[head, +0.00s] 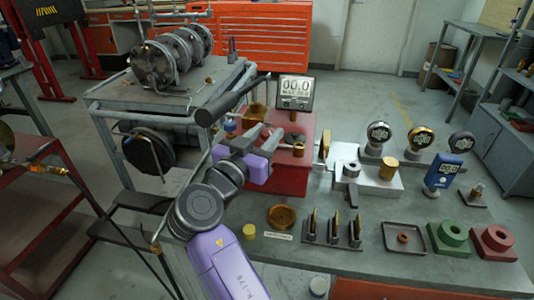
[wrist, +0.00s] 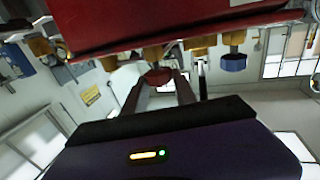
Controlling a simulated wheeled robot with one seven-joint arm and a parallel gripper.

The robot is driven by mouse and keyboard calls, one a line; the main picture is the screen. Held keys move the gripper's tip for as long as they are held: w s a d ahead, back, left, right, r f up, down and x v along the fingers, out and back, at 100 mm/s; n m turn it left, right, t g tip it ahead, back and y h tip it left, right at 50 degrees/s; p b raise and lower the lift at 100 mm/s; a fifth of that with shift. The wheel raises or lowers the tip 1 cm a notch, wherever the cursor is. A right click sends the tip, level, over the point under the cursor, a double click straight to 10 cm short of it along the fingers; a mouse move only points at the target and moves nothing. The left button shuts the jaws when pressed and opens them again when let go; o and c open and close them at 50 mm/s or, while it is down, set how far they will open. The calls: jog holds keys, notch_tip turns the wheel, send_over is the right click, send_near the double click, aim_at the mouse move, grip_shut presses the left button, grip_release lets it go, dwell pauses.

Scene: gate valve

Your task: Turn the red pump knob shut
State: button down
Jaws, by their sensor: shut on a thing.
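The red pump knob (wrist: 157,77) sits between my two fingertips in the wrist view, below the red pump block. My gripper (wrist: 159,84) is shut on it, one finger on each side. In the head view my gripper (head: 276,139) reaches to the left side of the red pump block (head: 312,135), and the knob is hard to make out there. The red block also fills the top of the wrist view (wrist: 170,22). A digital gauge (head: 295,92) reading 00.0 stands on top of the block.
A long black lever handle (head: 232,98) rises close above my arm. Several brass fittings and a blue knob (wrist: 233,62) sit near my fingers. A brass dish (head: 282,217) and small upright parts stand on the grey bench to the right of my arm.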

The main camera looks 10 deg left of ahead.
jog(key=m+h+b, duration=0.1)
jog(key=m+g+h+b, duration=0.1)
jog(key=b, duration=0.1)
jog(key=h+b, duration=0.2)
jog(key=shift+w+a+f+m+g, duration=0.15)
jog(key=shift+a+f+m+g, duration=0.1)
jog(key=shift+m+g, duration=0.15)
jog(key=m+g+h+b, duration=0.1)
jog(key=m+h+b, duration=0.1)
jog(key=b, duration=0.1)
jog(key=g+h+b, duration=0.1)
jog(key=shift+w+r+m+g+h+b, duration=0.1)
jog(key=shift+r+m+g+h+b, duration=0.2)
jog(key=shift+m, duration=0.1)
jog(key=shift+m+g+h+b, duration=0.3)
jog(key=shift+g+b, duration=0.05)
jog(key=shift+g, duration=0.05)
jog(key=c, duration=1)
grip_release()
jog(key=shift+a, duration=0.1)
jog(key=p+v, duration=0.1)
jog(key=v, duration=0.6)
jog(key=shift+s+a, duration=0.25)
